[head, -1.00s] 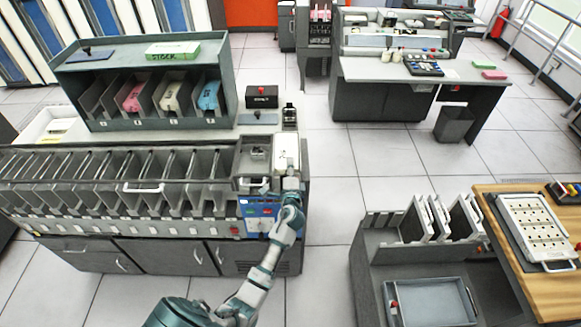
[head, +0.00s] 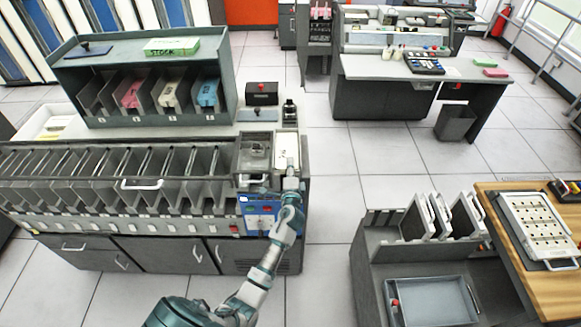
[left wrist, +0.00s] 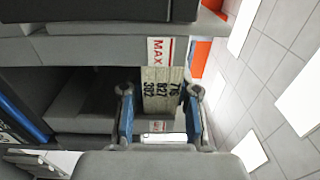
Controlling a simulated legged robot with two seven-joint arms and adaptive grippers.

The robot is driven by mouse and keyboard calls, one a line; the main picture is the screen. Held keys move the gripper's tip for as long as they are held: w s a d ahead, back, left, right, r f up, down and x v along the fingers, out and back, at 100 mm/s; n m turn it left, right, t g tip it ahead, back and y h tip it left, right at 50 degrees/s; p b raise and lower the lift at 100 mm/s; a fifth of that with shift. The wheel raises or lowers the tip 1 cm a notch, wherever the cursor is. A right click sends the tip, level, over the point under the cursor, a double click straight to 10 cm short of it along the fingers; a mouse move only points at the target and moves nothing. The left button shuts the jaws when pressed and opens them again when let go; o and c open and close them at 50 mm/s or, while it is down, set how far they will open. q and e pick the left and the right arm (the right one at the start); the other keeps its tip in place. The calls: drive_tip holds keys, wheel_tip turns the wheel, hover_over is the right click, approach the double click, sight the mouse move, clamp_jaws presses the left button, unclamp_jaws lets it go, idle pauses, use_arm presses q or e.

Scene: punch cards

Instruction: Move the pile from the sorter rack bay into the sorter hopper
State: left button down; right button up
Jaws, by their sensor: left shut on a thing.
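My left gripper (head: 290,168) is at the right end of the sorter, at the hopper (head: 277,141). In the left wrist view my left gripper (left wrist: 160,112) has its two blue-padded fingers on either side of a cream pile of cards (left wrist: 161,90) marked with dark numbers. It is shut on that pile. A white label reading MAX with a red line (left wrist: 159,51) is just beyond the pile. The arm hides part of the hopper in the head view, and I cannot tell whether the pile rests on the hopper floor. My right gripper is not in view.
A green rack (head: 146,42) on the sorter has bays with pink (head: 131,95), cream (head: 168,94) and blue (head: 207,92) piles; its leftmost bay looks empty. A row of grey pockets (head: 110,180) lines the sorter front.

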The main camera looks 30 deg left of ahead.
use_arm(q)
drive_tip(key=shift+f+b, duration=0.35)
drive_tip(key=shift+f, duration=0.15)
drive_tip(key=shift+w+f+b, duration=0.1)
drive_tip(key=shift+f+b, duration=0.45)
drive_tip(key=shift+f, duration=0.05)
drive_tip(key=shift+f+b, duration=0.55)
drive_tip(key=shift+f, duration=0.05)
drive_tip(key=shift+f+b, duration=0.5)
drive_tip(key=shift+f, duration=0.1)
